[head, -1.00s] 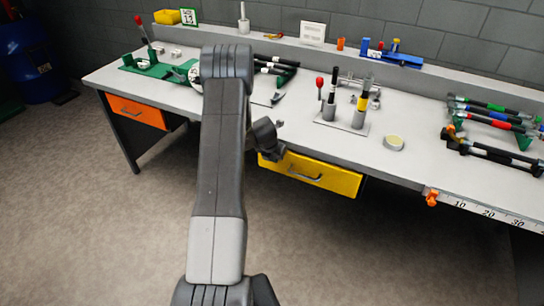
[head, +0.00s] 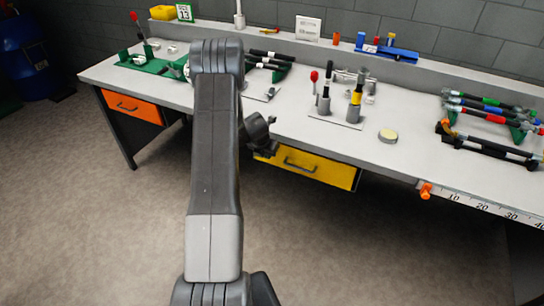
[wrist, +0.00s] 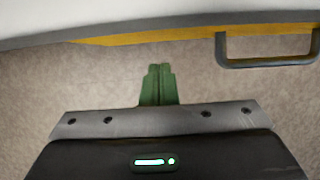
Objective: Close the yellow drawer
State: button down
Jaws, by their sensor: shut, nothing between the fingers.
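The yellow drawer (head: 330,174) sits under the front edge of the workbench (head: 405,160), right of my arm in the head view. Its grey bar handle (head: 300,165) faces outward. The drawer front lies close below the bench edge; I cannot tell whether a small gap is left. In the wrist view, the drawer (wrist: 150,37) is a thin yellow strip, with its handle (wrist: 265,62) at upper right. My gripper (wrist: 157,70) has green fingers, shut and empty, apart from the drawer and left of the handle. The fingers are hidden in the head view.
An orange drawer (head: 133,106) is at the bench's left. An orange clamp (head: 426,190) and ruler (head: 485,208) are on the front edge. The floor before it is clear.

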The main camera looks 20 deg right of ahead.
jog(key=s+v, duration=0.1)
jog(key=v, duration=0.9)
jog(key=shift+a+p, duration=0.4)
jog(key=shift+a, duration=0.05)
jog(key=shift+f, duration=0.15)
